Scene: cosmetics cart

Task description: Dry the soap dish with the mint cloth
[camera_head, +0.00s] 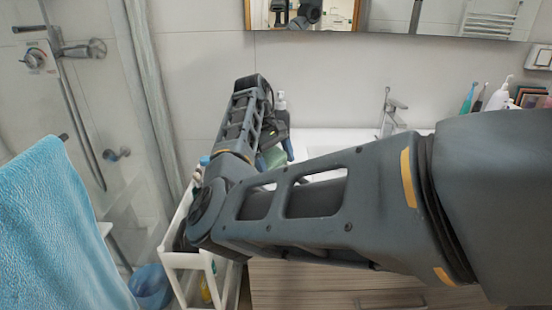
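My arm crosses the view from the right and bends back toward the washbasin counter. My gripper (277,142) is at its far end, pointing down beside the left end of the basin. A muted green thing (275,157) shows just under the gripper, partly hidden by my arm. It may be the mint cloth, but I cannot tell for sure. I cannot tell whether the gripper's fingers are open or shut on it. I cannot make out the soap dish; my arm hides much of the counter and the cart top.
A white cart (182,260) stands left of the wooden vanity (300,285). A pump bottle (281,101) stands behind the gripper. The tap (388,112) is farther right. A blue towel (60,235) hangs at left, near a blue basin (150,286) on the floor.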

